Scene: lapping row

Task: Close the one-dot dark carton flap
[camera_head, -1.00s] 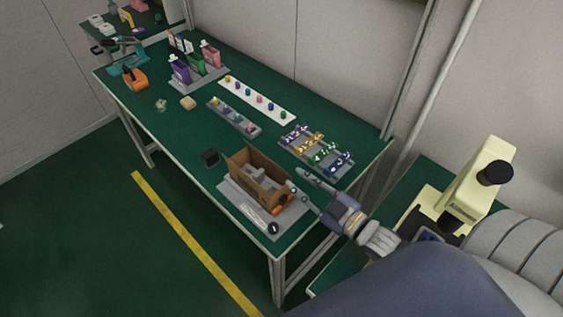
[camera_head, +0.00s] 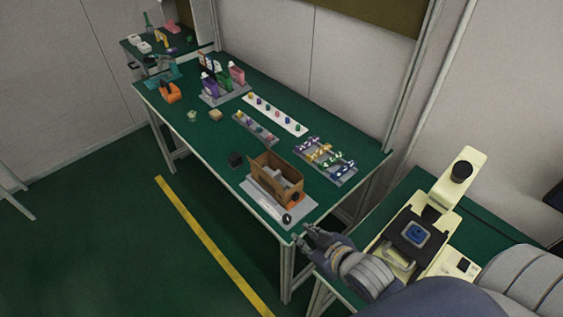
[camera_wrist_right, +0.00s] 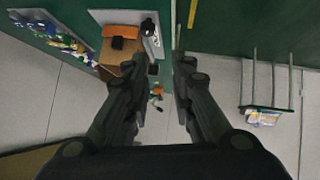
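The brown carton (camera_head: 263,165) stands open at the top on a grey board (camera_head: 257,196) near the table's front right corner, with pale items inside. I cannot make out dots or tell which flap is dark. My right gripper (camera_head: 304,234) is open and empty, in front of the table's right corner and apart from the carton. The gripper (camera_wrist_right: 160,85) shows spread fingers in the wrist view. My left gripper is out of view.
A small black box (camera_head: 235,160) sits left of the carton. Trays of coloured parts (camera_head: 326,160) and a white strip (camera_head: 274,115) lie behind it. A cream microscope (camera_head: 440,215) stands on the side table to the right. Floor in front is clear.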

